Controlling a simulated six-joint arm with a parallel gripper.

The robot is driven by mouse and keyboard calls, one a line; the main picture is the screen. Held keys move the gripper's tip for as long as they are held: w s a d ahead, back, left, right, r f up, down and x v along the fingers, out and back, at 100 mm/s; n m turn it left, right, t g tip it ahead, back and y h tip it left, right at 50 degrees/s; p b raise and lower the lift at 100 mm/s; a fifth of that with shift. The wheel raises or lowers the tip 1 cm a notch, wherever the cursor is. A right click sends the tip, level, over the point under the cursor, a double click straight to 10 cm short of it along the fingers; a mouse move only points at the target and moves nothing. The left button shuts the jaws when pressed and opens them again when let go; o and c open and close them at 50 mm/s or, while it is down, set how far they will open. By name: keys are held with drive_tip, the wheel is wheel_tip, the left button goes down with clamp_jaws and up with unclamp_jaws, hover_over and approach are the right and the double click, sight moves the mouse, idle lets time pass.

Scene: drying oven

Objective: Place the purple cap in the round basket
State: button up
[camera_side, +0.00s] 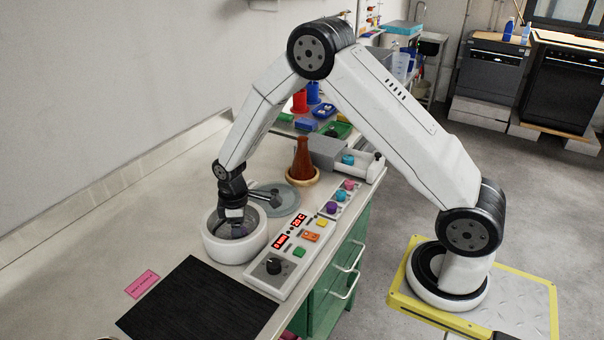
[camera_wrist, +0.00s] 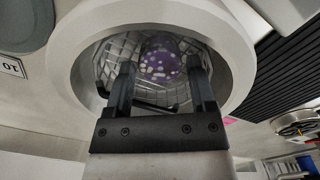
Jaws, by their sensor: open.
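The purple cap (camera_wrist: 160,57), dotted with white spots, lies inside the wire-mesh round basket (camera_wrist: 105,62) in the wrist view. The basket sits within a thick white ring (camera_wrist: 65,70); the ring also shows in the side view (camera_side: 222,249). My gripper (camera_wrist: 162,80) is open, its two dark fingers apart, with the cap visible between and just beyond the tips. No firm grip on the cap shows. In the side view my gripper (camera_side: 234,222) points down into the white ring, and the cap is hidden there.
A control panel (camera_side: 268,282) with red displays stands right of the ring, a black mat (camera_side: 195,305) in front. Behind are a grey-green disc (camera_side: 285,192) with a dark-handled item and a brown flask (camera_side: 302,160). A pink label (camera_side: 142,284) lies left; the bench there is clear.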

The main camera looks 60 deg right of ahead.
wheel_tip(320, 180, up, 11)
idle(0.6)
drive_tip(key=shift+s+r, duration=0.1)
idle(0.4)
drive_tip(key=s+r+m+t, duration=0.1)
drive_tip(key=s+m, duration=0.6)
drive_tip(key=s, duration=1.1)
drive_tip(key=shift+a+r+t, duration=0.15)
drive_tip(key=shift+a+t, duration=0.1)
drive_tip(key=shift+t, duration=0.55)
